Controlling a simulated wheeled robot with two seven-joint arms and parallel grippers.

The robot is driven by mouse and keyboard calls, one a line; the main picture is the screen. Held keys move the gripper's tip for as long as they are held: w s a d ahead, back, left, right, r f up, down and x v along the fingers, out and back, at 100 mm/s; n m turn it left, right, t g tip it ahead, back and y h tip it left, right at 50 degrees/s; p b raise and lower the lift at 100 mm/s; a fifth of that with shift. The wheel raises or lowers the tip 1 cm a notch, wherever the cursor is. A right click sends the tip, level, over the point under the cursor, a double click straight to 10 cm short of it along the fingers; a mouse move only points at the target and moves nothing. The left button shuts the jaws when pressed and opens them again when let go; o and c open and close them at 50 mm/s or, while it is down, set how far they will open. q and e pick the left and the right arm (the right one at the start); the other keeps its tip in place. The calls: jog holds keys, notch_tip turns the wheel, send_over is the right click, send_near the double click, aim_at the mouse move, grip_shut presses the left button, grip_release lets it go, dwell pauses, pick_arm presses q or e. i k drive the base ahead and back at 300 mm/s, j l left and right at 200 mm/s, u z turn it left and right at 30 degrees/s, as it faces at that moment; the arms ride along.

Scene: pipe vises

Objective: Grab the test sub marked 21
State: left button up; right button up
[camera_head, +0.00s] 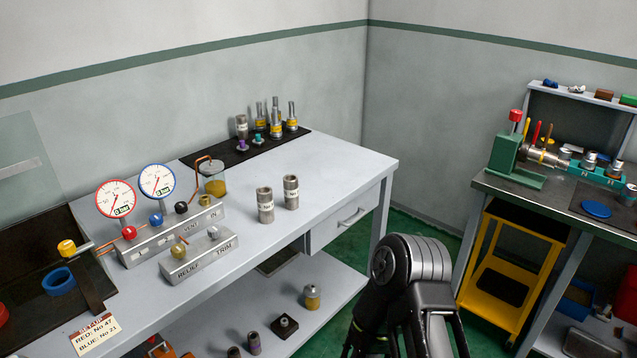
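Two grey metal cylinders, likely test subs, stand upright on the grey bench: a front one (265,206) and one just behind to its right (291,192). Each has a pale label band, too small to read. A similar grey cylinder (242,127) stands on the dark mat at the back of the bench, its marking also unreadable. I cannot tell which is marked 21. A black link of my arm rises at the bottom centre-right, apart from the cylinders. Neither gripper's fingers show.
A valve block (172,232) with two gauges stands left of the cylinders. Yellow-banded fittings (276,125) stand on the mat (205,158). A second bench (520,195) with a vise and a yellow cart (505,265) are at right.

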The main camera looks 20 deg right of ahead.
aim_at(291, 184)
jog(key=i+l+z, duration=0.1)
jog(key=i+z, duration=0.55)
jog(key=i+l+z, duration=0.15)
jog(key=z, duration=0.25)
jog(key=i, duration=0.1)
